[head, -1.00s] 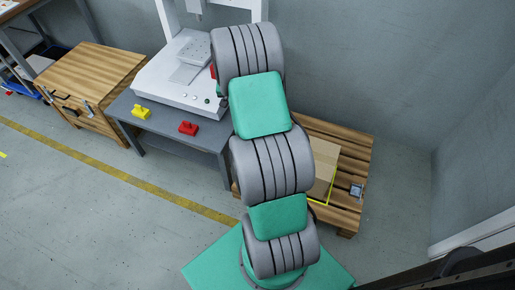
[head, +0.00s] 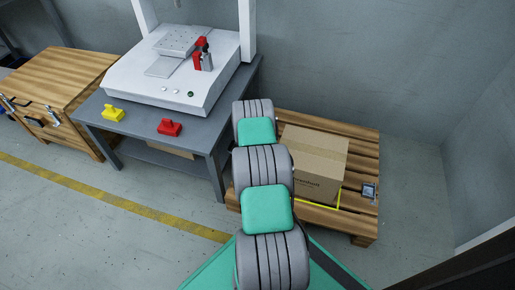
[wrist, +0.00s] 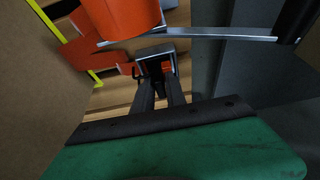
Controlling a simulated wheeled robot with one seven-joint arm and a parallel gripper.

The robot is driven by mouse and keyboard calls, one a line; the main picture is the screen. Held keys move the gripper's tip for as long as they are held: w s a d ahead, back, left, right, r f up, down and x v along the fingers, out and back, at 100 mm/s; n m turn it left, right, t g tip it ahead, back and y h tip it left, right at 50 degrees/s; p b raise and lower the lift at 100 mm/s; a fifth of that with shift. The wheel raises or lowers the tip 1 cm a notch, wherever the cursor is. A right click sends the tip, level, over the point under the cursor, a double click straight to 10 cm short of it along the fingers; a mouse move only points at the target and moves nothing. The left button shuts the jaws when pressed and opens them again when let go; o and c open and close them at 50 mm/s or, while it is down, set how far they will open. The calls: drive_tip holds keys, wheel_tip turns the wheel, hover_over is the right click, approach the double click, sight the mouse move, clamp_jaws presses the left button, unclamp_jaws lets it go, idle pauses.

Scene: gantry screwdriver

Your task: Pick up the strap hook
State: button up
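My gripper (wrist: 160,82) shows in the wrist view as two dark fingers reaching up from a dark bar and green palm. A gap shows between the fingers, and it looks open. A grey metal bracket with an orange part, perhaps the strap hook (wrist: 155,52), lies just beyond the fingertips over wooden slats. A dark piece shows in the gap; I cannot tell whether the fingers touch it. A large orange cylinder (wrist: 122,15) and a metal bar cross the upper part. In the head view my arm hides my gripper.
A cardboard box (head: 313,168) stands on a wooden pallet (head: 358,150); its side fills the left of the wrist view. A small metal device (head: 369,191) sits at the pallet's right. A grey table (head: 215,133) with a white machine (head: 185,75) stands to the left.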

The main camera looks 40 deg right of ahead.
drive_tip(key=shift+d, duration=0.1)
drive_tip(key=shift+c, duration=0.5)
clamp_jaws()
drive_tip(key=shift+r, duration=0.15)
